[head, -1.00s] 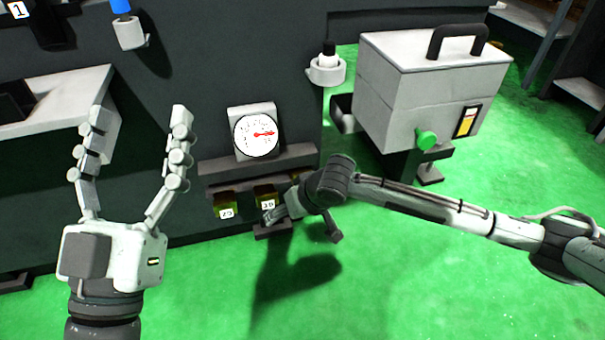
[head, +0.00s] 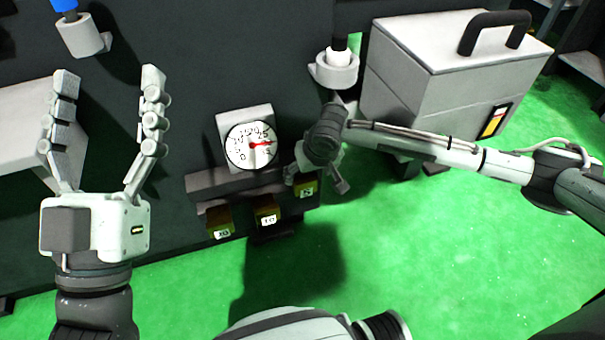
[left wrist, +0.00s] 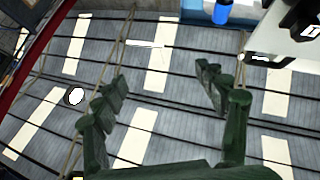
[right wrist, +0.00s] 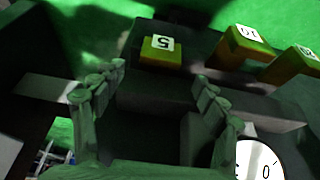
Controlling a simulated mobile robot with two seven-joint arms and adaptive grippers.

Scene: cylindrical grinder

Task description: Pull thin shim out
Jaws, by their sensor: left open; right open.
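Three yellow-brown tabs with white number labels stick out below a dark shelf under a dial gauge. The rightmost tab (head: 306,188) is labelled 5 in the right wrist view (right wrist: 161,50). The middle tab (head: 267,216) reads 10, and the left tab (head: 220,222) has a label hard to read. My right gripper (head: 316,182) is open and empty, just above and beside the 5 tab. In the right wrist view that tab lies beyond the open fingertips (right wrist: 160,74), apart from them. My left gripper (head: 109,74) is open and empty, pointing up, far left of the tabs.
The dial gauge (head: 251,145) sits above the dark shelf (head: 200,184). A grey box with a black handle (head: 420,75) stands at the right. A white holder (head: 336,70) is above my right gripper. Green floor (head: 440,250) lies open in front.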

